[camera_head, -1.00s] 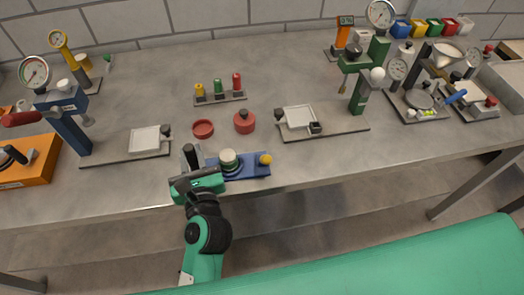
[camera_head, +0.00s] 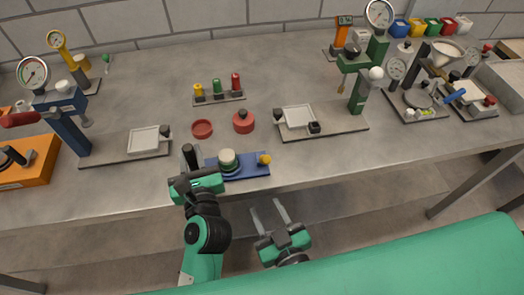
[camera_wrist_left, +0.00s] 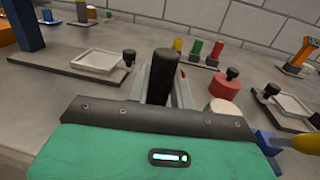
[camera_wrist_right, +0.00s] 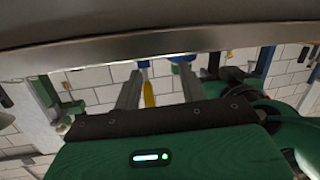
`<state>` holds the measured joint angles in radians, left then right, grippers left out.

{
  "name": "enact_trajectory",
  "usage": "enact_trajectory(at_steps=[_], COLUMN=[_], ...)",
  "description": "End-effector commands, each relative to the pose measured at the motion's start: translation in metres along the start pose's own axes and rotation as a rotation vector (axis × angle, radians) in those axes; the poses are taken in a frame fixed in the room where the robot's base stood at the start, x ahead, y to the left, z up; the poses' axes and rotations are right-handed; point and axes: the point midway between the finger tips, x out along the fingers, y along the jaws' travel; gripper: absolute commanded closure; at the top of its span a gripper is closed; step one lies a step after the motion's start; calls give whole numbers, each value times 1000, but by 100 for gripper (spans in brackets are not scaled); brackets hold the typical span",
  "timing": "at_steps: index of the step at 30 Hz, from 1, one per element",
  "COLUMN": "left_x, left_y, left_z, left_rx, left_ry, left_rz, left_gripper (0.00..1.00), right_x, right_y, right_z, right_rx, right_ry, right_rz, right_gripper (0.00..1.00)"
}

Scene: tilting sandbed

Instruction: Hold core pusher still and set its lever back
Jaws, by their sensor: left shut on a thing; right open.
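The core pusher appears to be the blue-based device (camera_head: 240,170) at the table's front edge, with a pale round puck (camera_head: 228,159) on it and a yellow knob (camera_head: 264,160) at its right end. A black upright handle (camera_head: 189,156) stands at its left end; I take it for part of the device. My left gripper (camera_head: 192,172) is shut on this handle, which shows between the fingers in the left wrist view (camera_wrist_left: 161,75). My right gripper (camera_head: 267,208) is open and empty, in front of the table edge and right of the left arm. The handle's foot is hidden.
The table edge (camera_wrist_right: 160,45) crosses above the right fingers in the right wrist view. Behind the device lie a red dish (camera_head: 202,129) and a red round weight (camera_head: 243,122). Plates with white trays (camera_head: 298,117) stand either side.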

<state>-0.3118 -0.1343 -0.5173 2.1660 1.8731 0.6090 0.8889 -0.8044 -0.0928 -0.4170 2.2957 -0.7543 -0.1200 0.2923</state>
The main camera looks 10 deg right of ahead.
Motion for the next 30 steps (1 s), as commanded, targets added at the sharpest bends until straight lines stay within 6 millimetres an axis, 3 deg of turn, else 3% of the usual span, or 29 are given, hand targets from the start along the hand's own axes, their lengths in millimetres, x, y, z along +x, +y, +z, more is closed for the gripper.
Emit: enact_trajectory(at_steps=[1, 3, 9, 17, 30], left_x=[0, 0, 0, 0, 0], left_y=[0, 0, 0, 0, 0], left_z=[1, 1, 1, 1, 1], left_rx=[-2, -2, -2, -2, -2], left_ry=[-2, -2, -2, -2, -2], left_rz=[0, 0, 0, 0, 0], left_gripper=[100, 100, 100, 100, 100], right_x=[-5, -10, -18, -4, 44], right_y=[8, 16, 30, 32, 35], right_z=[-21, -42, -74, -79, -85], right_rx=[2, 2, 4, 1, 1], right_ry=[32, 66, 116, 124, 124], right_rz=[18, 38, 69, 71, 70], right_gripper=[59, 59, 59, 59, 59])
